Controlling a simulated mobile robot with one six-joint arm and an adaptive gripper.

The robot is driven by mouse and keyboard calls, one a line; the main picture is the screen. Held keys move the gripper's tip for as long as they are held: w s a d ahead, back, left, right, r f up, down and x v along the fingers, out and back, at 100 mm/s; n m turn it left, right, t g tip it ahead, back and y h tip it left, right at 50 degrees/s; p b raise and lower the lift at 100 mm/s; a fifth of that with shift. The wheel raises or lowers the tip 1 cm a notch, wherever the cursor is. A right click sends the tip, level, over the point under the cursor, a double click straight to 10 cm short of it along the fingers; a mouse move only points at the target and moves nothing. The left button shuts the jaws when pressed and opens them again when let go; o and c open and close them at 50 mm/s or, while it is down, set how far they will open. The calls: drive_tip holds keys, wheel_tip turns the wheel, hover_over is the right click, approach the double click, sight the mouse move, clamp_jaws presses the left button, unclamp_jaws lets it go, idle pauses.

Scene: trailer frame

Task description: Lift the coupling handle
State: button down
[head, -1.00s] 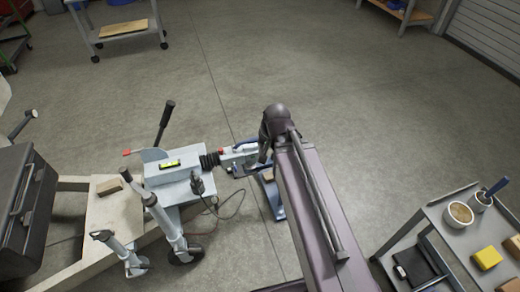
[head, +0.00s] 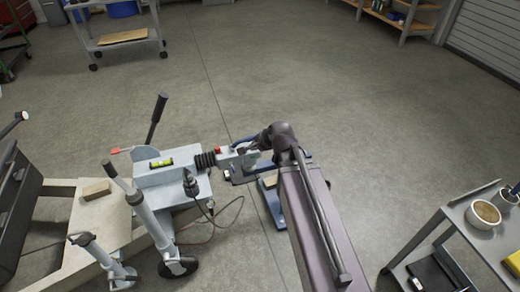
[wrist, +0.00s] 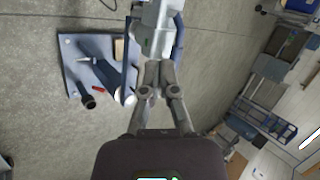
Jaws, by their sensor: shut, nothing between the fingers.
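The light grey trailer coupling (head: 228,158) projects to the right from the black bellows at the front of the drawbar. In the wrist view the coupling (wrist: 155,35) comes in from the top centre. Its handle cannot be told apart clearly from the coupling body. My gripper (wrist: 158,68) is shut and empty, its fingertips close together at the near end of the coupling. Whether they touch it I cannot tell. In the head view my dark wrist and arm hide most of the gripper beside the coupling's right end.
A blue stand (head: 274,207) is below the coupling; its plate (wrist: 75,52) carries several items. A handbrake lever (head: 154,118) and a jockey-wheel post (head: 150,215) rise at left. A grey cart (head: 480,238) stands at right.

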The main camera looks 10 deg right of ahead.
drive_tip(key=w+d+f+m+t+b, duration=0.1)
drive_tip(key=w+f+m+t+b, duration=0.35)
drive_tip(key=f+m+b, duration=0.45)
drive_tip(key=m+t+h+b, duration=0.1)
drive_tip(key=m+t+b, duration=0.3)
drive_tip(key=m+b, duration=0.85)
approach(250, 141)
drive_tip(key=d+f+n+b, duration=0.2)
drive_tip(key=n+b, duration=0.1)
drive_tip(key=shift+w+d+f+m+t+h+b, duration=0.25)
drive_tip(key=shift+d+f+m+h+b, duration=0.25)
drive_tip(key=shift+m, duration=0.4)
drive_tip(key=shift+w+d+f+m+t+h+b, duration=0.1)
drive_tip(key=shift+w+d+f+m+t+b, duration=0.2)
drive_tip(key=shift+m+b, duration=0.5)
drive_tip(key=shift+r, duration=0.15)
drive_tip(key=w+f+b, duration=0.1)
drive_tip(key=w, duration=0.8)
drive_tip(key=shift+w+a+f, duration=0.2)
drive_tip(key=shift+w+a, duration=0.15)
drive_tip(key=shift+a, duration=0.1)
drive_tip(key=shift+d+r, duration=0.15)
drive_tip(key=shift+r, duration=0.2)
